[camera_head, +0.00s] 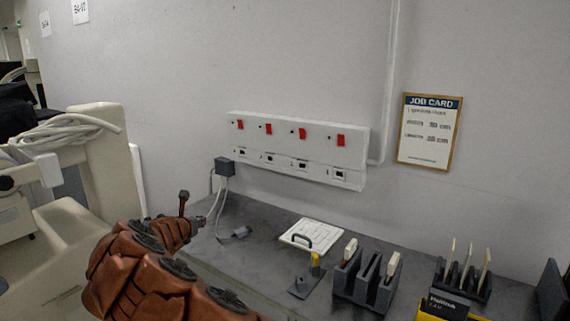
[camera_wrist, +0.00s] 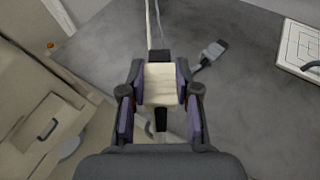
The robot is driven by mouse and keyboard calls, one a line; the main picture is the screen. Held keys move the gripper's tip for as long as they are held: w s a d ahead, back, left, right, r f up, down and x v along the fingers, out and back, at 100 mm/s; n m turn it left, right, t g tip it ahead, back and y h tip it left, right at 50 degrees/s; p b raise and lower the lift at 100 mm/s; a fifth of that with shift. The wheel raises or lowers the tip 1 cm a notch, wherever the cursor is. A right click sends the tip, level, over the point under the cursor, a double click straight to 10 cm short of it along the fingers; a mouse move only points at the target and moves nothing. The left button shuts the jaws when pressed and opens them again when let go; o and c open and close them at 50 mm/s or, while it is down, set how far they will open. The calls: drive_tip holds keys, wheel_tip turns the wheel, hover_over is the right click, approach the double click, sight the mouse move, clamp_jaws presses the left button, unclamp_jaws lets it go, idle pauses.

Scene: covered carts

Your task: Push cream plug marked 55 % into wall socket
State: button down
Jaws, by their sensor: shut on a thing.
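In the wrist view my gripper (camera_wrist: 160,84) is shut on a cream plug (camera_wrist: 160,88), with a purple-padded finger on each side of it. A pale cord runs away from the held plug toward the top. I cannot read a 55 % marking. In the head view my gripper (camera_head: 198,220) is at the counter's left end, and the plug in it is too small to make out. The white wall socket panel (camera_head: 318,171) is above and to the right, with several outlets under red switches. My gripper is apart from it.
A dark grey box (camera_head: 224,167) with hanging cords sits at the panel's left end. A grey plug (camera_head: 240,232) lies on the counter. A white plate with a handle (camera_head: 312,233), a yellow-topped tool (camera_head: 308,276) and dark racks (camera_head: 367,290) stand to the right.

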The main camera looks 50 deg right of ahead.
drive_tip(key=s+d+r+m+g+p, duration=0.2)
drive_tip(key=s+d, duration=0.3)
drive_tip(key=d, duration=0.4)
drive_tip(key=s+d+r+m+g+h+p, duration=0.1)
drive_tip(key=s+d+r+m+g+p, duration=0.1)
drive_tip(key=s+d+r, duration=0.3)
drive_tip(key=s+d+r+m+g+h+p, duration=0.1)
drive_tip(key=s+d+r+m+g+p, duration=0.1)
drive_tip(key=d, duration=1.1)
drive_tip(key=s+r+g, duration=0.1)
drive_tip(key=s+r, duration=0.1)
drive_tip(key=s, duration=0.1)
drive_tip(key=shift+d+r+p, duration=0.25)
drive_tip(key=shift+p, duration=0.05)
drive_tip(key=shift+s+r, duration=0.1)
drive_tip(key=shift+w+d+p, duration=0.2)
drive_tip(key=shift+d+p, duration=1.95)
drive_tip(key=shift+d, duration=0.7)
drive_tip(key=shift+p, duration=0.3)
